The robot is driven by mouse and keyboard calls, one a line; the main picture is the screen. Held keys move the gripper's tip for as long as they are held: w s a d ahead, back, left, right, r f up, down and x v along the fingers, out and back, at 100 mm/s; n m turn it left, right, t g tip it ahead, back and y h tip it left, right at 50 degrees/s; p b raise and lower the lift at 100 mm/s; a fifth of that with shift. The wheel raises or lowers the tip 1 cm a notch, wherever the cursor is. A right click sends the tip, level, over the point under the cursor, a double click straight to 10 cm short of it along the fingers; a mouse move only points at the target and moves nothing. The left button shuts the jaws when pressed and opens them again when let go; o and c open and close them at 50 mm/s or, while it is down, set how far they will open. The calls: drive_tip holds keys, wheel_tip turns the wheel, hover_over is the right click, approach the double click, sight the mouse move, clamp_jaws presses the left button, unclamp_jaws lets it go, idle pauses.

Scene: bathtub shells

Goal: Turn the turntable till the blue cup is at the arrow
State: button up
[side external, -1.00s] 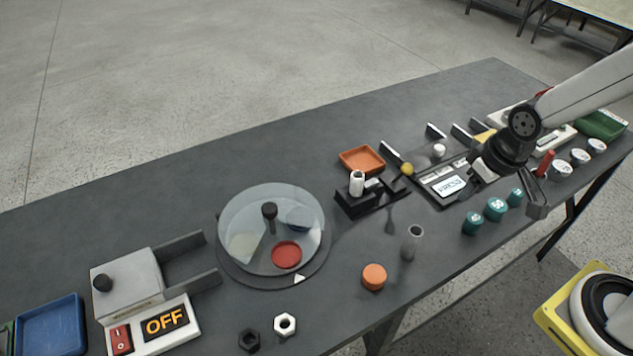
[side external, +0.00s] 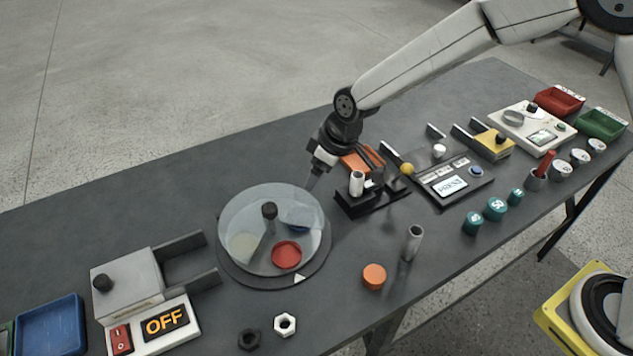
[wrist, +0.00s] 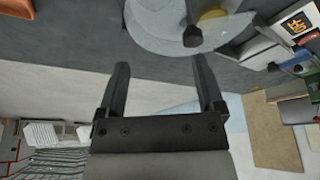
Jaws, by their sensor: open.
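The turntable (side external: 240,208) is a round clear disc on a dark base, with a dark upright knob (side external: 269,212) near its middle. On it, the blue cup (side external: 299,219) shows at the right-back side, a red one (side external: 286,255) at the front and a pale yellowish one (side external: 243,247) at the left. The white arrow (side external: 299,279) is on the base's front rim, closest to the red one. My gripper (side external: 309,184) is above the turntable's back right edge. In the wrist view my gripper (wrist: 162,74) is open and empty, with part of the turntable (wrist: 152,38) beyond its fingers.
Right of the turntable stand a black fixture (side external: 368,204) with a white cylinder and an orange tray (side external: 361,160). An orange cylinder (side external: 374,277) and a grey tube (side external: 412,243) stand at the front right. The OFF switch box (side external: 150,326) is at the left.

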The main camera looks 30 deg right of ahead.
drive_tip(key=n, duration=0.2)
approach(270, 207)
drive_tip(key=f, duration=0.1)
drive_tip(key=shift+w+f+y, duration=0.15)
drive_tip(key=shift+f+y, duration=0.05)
drive_tip(key=shift+y, duration=0.2)
drive_tip(key=shift+f, duration=0.1)
drive_tip(key=shift+x, duration=3.8)
drive_tip(key=shift+c, duration=0.2)
clamp_jaws()
